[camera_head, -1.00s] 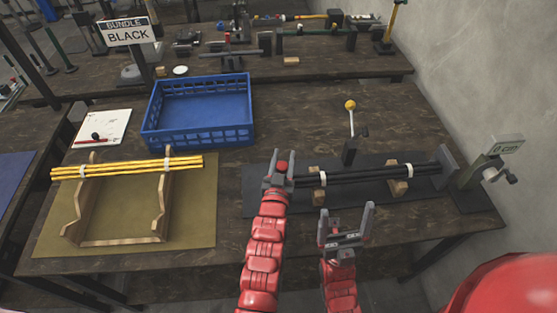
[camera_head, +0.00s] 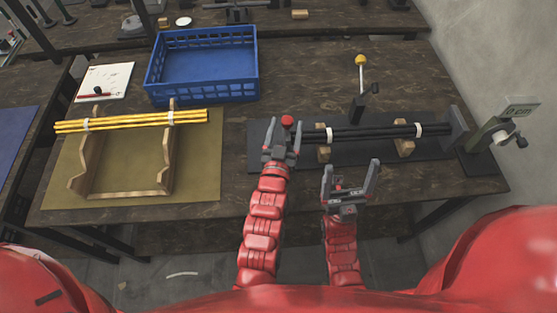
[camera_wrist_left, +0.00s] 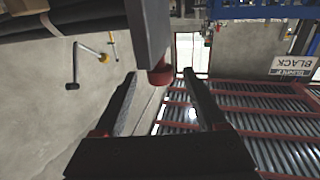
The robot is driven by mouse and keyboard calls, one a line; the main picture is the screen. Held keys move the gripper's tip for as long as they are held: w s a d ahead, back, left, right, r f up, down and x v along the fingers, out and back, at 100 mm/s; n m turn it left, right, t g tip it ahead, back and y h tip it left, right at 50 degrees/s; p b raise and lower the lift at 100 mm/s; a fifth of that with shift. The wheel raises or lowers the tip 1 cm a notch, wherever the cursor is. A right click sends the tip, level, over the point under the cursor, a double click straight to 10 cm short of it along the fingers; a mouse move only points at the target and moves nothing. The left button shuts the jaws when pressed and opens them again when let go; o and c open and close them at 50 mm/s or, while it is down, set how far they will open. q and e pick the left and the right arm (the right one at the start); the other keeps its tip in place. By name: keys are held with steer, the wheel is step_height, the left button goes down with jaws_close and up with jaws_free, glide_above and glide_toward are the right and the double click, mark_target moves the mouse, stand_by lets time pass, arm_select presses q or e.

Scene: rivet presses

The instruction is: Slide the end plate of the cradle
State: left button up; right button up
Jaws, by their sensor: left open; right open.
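The cradle on the dark mat holds a bundle of black rods (camera_head: 375,133) lying across wooden blocks (camera_head: 403,146). Its grey end plate with a red knob (camera_head: 287,121) is at the left end, largely hidden behind my left gripper (camera_head: 282,144). In the left wrist view the grey plate (camera_wrist_left: 150,28) and red knob (camera_wrist_left: 160,76) show near the tips of my open left fingers (camera_wrist_left: 158,85). I cannot tell whether they touch. My right gripper (camera_head: 350,174) is open and empty, in front of the rods.
A grey plate (camera_head: 456,125) and green stand with display and crank (camera_head: 492,130) are at the right end. A yellow-knobbed lever (camera_head: 360,75) stands behind the rods. Left are a blue crate (camera_head: 202,92), yellow rods (camera_head: 130,121) on a wooden rack (camera_head: 120,194) and a notepad (camera_head: 103,82).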

arm_select(q)
steer(key=v, duration=1.2)
